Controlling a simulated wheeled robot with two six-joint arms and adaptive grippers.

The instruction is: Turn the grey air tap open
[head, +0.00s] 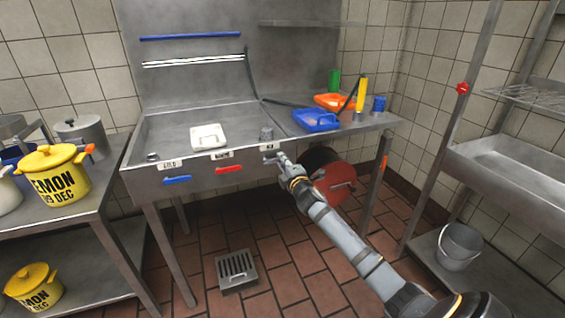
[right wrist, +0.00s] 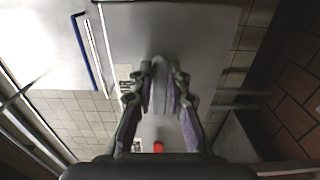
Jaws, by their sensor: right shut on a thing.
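The sink's front panel (head: 147,186) carries a blue tap handle (head: 177,181), a red tap handle (head: 229,169) and small white labels. My right gripper (head: 273,157) is at the right part of this panel, just below the rightmost label (head: 270,147). In the right wrist view, my right gripper (right wrist: 161,76) is shut on the grey air tap handle (right wrist: 158,92), with one finger on each side. In the head view my gripper hides most of that handle. The red handle also shows in the right wrist view (right wrist: 158,147), below the fingers. My left gripper is not in view.
A white tub (head: 208,137) is in the sink. Blue (head: 317,121) and orange (head: 335,101) trays lie on the drainboard. A red reel (head: 333,180) is under it, behind my right arm. A grated drain (head: 237,270) is in the floor. Yellow pots (head: 55,178) stand left.

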